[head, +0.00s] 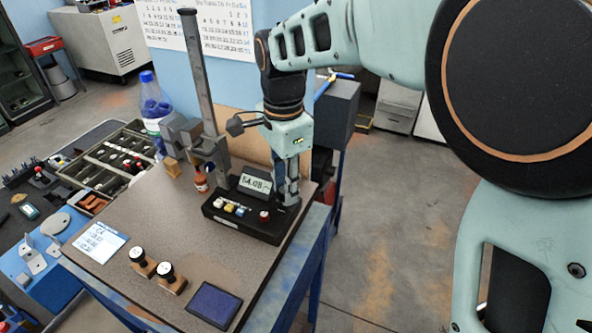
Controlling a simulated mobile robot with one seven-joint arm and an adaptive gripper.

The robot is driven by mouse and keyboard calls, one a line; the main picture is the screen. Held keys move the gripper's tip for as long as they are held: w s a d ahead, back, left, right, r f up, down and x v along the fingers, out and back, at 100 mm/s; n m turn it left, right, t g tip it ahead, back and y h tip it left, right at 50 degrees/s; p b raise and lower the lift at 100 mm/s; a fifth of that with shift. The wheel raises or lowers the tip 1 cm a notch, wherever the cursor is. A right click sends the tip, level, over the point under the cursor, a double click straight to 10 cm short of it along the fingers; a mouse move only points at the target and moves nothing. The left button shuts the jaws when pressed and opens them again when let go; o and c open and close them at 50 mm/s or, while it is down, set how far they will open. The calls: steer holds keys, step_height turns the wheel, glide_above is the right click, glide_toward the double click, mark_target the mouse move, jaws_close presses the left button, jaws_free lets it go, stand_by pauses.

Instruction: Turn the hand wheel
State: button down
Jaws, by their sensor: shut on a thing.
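My gripper (287,190) points down at the right rear of a black bench meter (242,220). Its fingers are closed on a part there, which the fingers and the gripper body largely hide. I cannot make out the hand wheel clearly. The meter has a lit display (256,184) reading about 54.08 and a row of coloured buttons along its front. A tall grey column (198,75) rises behind and to the left of the meter, with a grey clamp block (183,131) on it.
A small red-brown bottle (200,180) stands by the column. A blue-capped bottle (152,100) is behind. Grey floor lies right.

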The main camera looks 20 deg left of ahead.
stand_by(0.3)
steer(key=c, duration=1.9)
jaws_free()
